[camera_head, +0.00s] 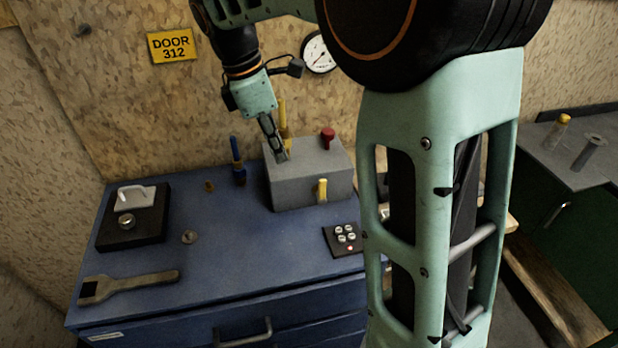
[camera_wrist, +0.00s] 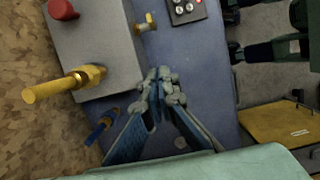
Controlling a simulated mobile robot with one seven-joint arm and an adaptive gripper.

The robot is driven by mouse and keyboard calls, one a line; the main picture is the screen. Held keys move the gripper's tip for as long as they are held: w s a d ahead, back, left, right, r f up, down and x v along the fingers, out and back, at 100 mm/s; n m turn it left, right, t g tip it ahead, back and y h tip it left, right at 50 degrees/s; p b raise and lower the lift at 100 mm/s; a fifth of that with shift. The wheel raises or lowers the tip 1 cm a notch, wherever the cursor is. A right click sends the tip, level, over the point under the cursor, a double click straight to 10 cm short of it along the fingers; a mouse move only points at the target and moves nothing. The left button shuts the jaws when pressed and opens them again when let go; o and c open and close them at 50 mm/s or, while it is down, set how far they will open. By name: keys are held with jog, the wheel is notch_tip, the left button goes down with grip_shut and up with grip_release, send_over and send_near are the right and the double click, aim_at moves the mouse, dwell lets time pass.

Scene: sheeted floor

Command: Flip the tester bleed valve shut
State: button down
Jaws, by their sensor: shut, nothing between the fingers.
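The grey tester box (camera_head: 305,188) sits on the blue bench, with a red knob (camera_head: 328,134) and an upright yellow lever (camera_head: 283,115) on top. A short yellow handle (camera_head: 322,190) stands upright at its front face. A blue-handled valve (camera_head: 236,155) stands upright just left of the box. Which one is the bleed valve is not labelled. In the wrist view the long yellow lever (camera_wrist: 60,84), short yellow handle (camera_wrist: 149,22) and blue handle (camera_wrist: 98,132) all show. My gripper (camera_head: 283,157) is shut and empty, pointing down by the box's left front edge; its fingertips (camera_wrist: 160,82) meet beside the box.
A black button pad (camera_head: 343,239) lies right of the box's front. A gauge (camera_head: 318,52) hangs on the wall. The bench's front middle is clear.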

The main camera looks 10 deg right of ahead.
aim_at(320, 187)
jog(key=d+f, duration=0.6)
jog(key=f, duration=0.3)
jog(key=shift+d+f, duration=0.2)
jog(key=shift+f, duration=0.15)
jog(key=shift+d+r+p, duration=0.1)
jog(key=shift+p, duration=0.35)
jog(key=shift+d+y+p, duration=0.2)
jog(key=shift+y+p, duration=0.1)
jog(key=shift+y, duration=0.1)
